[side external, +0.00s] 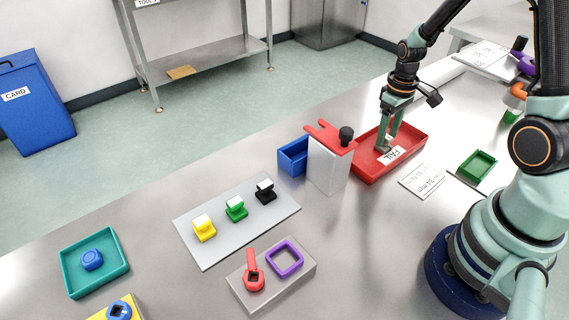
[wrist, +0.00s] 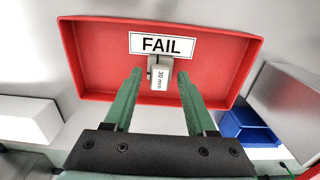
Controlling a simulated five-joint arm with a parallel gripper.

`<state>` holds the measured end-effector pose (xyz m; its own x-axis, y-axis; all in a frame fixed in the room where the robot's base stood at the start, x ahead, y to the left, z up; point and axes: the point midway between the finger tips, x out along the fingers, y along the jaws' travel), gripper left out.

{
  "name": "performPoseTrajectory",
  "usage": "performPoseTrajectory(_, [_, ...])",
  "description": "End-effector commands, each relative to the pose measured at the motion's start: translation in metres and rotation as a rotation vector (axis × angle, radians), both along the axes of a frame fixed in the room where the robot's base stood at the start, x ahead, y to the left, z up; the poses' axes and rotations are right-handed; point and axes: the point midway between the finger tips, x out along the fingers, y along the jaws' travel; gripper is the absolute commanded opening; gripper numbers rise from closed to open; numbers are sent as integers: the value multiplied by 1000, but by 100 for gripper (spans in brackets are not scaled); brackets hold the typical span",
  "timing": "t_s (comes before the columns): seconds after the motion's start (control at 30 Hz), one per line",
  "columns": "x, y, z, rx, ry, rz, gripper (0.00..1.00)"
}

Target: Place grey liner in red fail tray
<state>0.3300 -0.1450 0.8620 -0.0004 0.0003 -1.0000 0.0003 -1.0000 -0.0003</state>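The red fail tray (side external: 362,179) lies on the bench right of centre in the side view, with a white FAIL label. It also fills the upper middle of the wrist view (wrist: 90,60). The grey liner (wrist: 160,75), marked 30 mm, is in the tray beside the FAIL label. In the side view the liner (side external: 383,147) is partly hidden by my fingers. My gripper (wrist: 161,72) is open, with a visible gap between each green finger and the liner. In the side view my gripper (side external: 390,141) points down into the tray.
A white block with a red top (side external: 330,165) and a blue bin (side external: 293,156) stand close left of the tray. A grey plate (side external: 220,240) holds yellow, green and black pieces. A paper card (side external: 422,180) and a green tray (side external: 477,165) lie to the right.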

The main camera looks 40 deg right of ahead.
Motion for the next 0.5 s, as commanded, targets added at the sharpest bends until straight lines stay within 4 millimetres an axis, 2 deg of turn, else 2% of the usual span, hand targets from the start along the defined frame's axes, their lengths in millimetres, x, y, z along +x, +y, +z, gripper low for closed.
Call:
performPoseTrajectory(0.33, [0,0,2,0,-1,0,59])
performPoseTrajectory(0.5, [1,-1,18,-2,-5,0,59])
